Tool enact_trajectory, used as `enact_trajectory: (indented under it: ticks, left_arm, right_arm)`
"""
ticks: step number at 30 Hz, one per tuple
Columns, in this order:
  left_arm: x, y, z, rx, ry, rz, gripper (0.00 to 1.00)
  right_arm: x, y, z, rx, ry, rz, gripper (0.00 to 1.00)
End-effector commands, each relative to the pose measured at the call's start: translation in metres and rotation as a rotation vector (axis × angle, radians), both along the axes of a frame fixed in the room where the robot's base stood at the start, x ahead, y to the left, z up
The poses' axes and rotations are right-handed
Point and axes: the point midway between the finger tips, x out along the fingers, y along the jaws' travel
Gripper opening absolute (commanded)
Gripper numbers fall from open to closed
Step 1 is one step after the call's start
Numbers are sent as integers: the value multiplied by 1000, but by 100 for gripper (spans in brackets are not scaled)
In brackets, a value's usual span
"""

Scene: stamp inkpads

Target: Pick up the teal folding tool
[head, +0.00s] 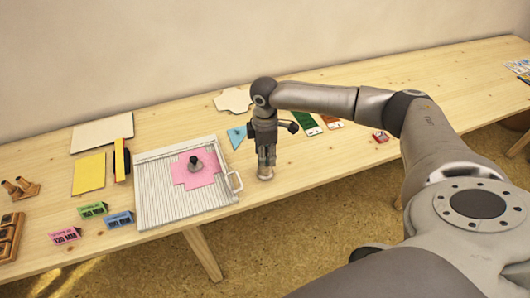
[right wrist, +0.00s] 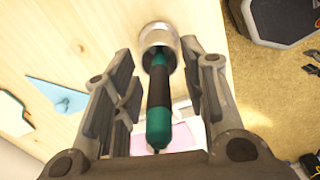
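The teal folding tool (right wrist: 159,95) has teal ends and a black middle band. It stands in a round metal cup (right wrist: 158,42) on the table in the right wrist view. My right gripper (right wrist: 160,88) is open with one finger on each side of the tool, and gaps show between the fingers and the tool. In the head view my right gripper (head: 266,160) points down over the cup (head: 265,174) near the table's front edge, and hides most of the tool. My left gripper is not in view.
A ridged white board (head: 160,205) with a handle, pink paper (head: 190,178) and a dark-knobbed stamp (head: 194,162) lies just left of my right gripper. A blue triangle (head: 236,136) lies behind it. Green (head: 305,124) and orange (head: 331,122) cards lie to the right.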

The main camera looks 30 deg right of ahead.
Motion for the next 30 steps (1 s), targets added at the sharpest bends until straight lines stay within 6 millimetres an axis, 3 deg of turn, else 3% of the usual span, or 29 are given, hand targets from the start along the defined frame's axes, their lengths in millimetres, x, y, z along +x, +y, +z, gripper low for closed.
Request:
enact_trajectory:
  ticks: [5, 15, 25, 30]
  left_arm:
    - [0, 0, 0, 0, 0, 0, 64]
    - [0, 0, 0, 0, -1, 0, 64]
    - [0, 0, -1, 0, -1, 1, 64]
    - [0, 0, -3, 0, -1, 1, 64]
  right_arm:
    - [0, 0, 0, 0, -1, 0, 40]
    - [0, 0, 0, 0, -1, 0, 0]
    - [1, 0, 3, 0, -2, -1, 0]
    - [2, 0, 27, 2, -6, -1, 0]
